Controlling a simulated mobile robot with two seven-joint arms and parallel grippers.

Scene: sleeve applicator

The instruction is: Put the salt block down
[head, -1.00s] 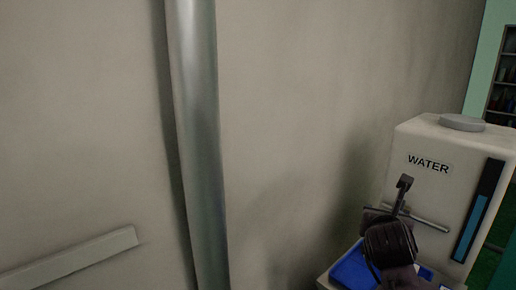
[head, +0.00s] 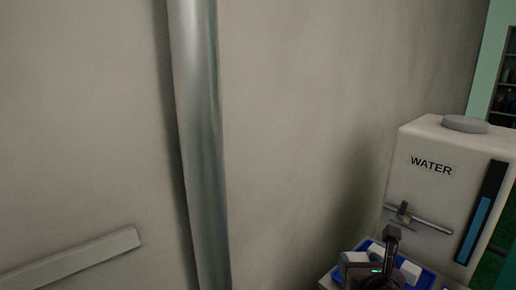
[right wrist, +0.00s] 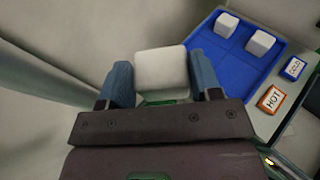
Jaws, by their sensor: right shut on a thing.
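The salt block (right wrist: 162,68) is a white rounded cube. In the right wrist view it sits between the two blue fingers of my right gripper (right wrist: 162,76), which is shut on it. It is left of the blue tray (right wrist: 236,50), apart from it in the picture; I cannot tell whether it touches a surface below. In the head view my right gripper (head: 374,272) is low at the bottom right, in front of the tray, with a pale block at its left. Two other white blocks (right wrist: 227,24) (right wrist: 261,42) stand in the tray. My left gripper is not in view.
A white water dispenser (head: 440,185) labelled WATER, with a metal lever (head: 425,222), stands behind the tray. HOT (right wrist: 271,99) and COLD (right wrist: 293,68) labels are right of the tray. A vertical metal pipe (head: 200,140) runs down the wall.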

